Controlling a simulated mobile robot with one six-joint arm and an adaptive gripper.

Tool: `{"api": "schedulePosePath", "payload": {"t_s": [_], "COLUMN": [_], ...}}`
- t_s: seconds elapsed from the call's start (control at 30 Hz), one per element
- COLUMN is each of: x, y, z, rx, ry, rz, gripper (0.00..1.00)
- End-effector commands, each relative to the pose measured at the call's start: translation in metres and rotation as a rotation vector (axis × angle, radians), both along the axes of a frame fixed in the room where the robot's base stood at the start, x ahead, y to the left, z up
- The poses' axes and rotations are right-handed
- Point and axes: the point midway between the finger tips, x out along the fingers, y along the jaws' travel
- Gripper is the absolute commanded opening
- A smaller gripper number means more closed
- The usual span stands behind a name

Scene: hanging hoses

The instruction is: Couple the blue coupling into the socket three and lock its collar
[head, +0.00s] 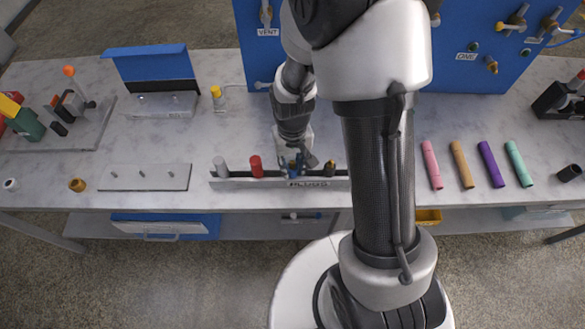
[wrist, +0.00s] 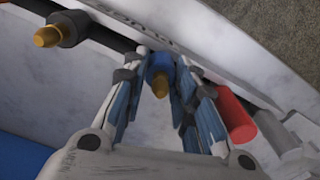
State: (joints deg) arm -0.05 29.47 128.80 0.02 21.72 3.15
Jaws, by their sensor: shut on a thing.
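The blue coupling (wrist: 159,72), a blue body with a brass tip, is between my gripper's fingers in the wrist view. My gripper (wrist: 165,90) is shut on it. In the head view my gripper (head: 292,162) is at the long rack (head: 228,184) labelled PLUGS, and the blue coupling is mostly hidden there. I cannot tell whether the coupling is still seated in the rack. A blue panel (head: 455,75) stands at the back with labels VENT and ONE; my arm covers its middle. No label for socket three is readable.
Beside the coupling in the rack are a red plug (head: 256,166), a grey-white plug (head: 221,167) and a black one with a brass tip (head: 330,168). Several coloured tubes (head: 488,164) lie to the right. A flat plate (head: 145,177) lies to the left.

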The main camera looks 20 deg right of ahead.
Motion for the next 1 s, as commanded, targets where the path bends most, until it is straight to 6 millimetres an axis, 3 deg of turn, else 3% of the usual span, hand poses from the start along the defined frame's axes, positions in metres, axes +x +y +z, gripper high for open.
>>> {"api": "schedulePosePath", "payload": {"t_s": [0.2, 0.57, 0.77, 1.0], "x": [0.000, 0.000, 0.001, 0.002], "y": [0.000, 0.000, 0.000, 0.000], "z": [0.000, 0.007, 0.036, 0.104], "rx": [0.000, 0.000, 0.000, 0.000], "ry": [0.000, -0.001, -0.005, -0.008], "rz": [0.000, 0.000, 0.000, 0.000], "gripper": [0.00, 0.00, 0.00, 0.00]}}
